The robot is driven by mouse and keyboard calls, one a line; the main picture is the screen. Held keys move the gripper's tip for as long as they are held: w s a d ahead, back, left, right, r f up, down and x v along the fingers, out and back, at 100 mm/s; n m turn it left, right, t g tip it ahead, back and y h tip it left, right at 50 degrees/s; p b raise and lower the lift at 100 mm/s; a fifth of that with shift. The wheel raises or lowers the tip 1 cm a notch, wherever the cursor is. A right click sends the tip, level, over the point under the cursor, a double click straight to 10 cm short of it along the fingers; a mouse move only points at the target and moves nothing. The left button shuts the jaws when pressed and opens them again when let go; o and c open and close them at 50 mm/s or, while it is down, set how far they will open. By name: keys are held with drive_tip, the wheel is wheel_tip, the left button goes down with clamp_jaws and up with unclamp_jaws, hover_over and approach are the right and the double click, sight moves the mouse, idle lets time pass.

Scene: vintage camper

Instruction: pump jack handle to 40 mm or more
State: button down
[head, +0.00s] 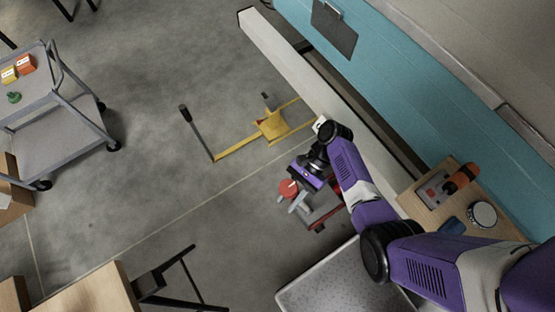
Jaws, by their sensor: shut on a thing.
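A red-and-grey jack (322,211) sits on the concrete floor beside the long pale beam, partly hidden by my arm and gripper. A red round part (288,187), which looks like the end of the jack handle, shows right at my gripper (295,194). My gripper is low over the left side of the jack and shut on the handle. The purple wrist covers much of the hold, so the exact contact is hard to see. The handle's angle and the jack's lift height cannot be read from this view.
A yellow frame (271,125) with a black-gripped lever lies on the floor above the jack. A pale beam (290,55) runs along the teal camper side (400,75). A grey cart (60,135) stands left. A metal step (330,283) is below. Floor left of the jack is open.

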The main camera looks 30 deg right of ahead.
drive_tip(key=shift+d+r+y, duration=0.15)
drive_tip(key=shift+d+r, duration=0.05)
drive_tip(key=shift+d, duration=0.7)
drive_tip(key=shift+d+r+y, duration=0.15)
drive_tip(key=shift+d+r, duration=0.05)
drive_tip(key=shift+d, duration=0.7)
drive_tip(key=c, duration=1.1)
unclamp_jaws()
drive_tip(key=shift+d, duration=0.2)
drive_tip(key=shift+o, duration=0.2)
drive_tip(key=shift+a, duration=0.1)
drive_tip(key=p+v, duration=0.2)
drive_tip(key=v, duration=0.5)
drive_tip(key=shift+d+r, duration=0.25)
drive_tip(key=shift+d, duration=0.1)
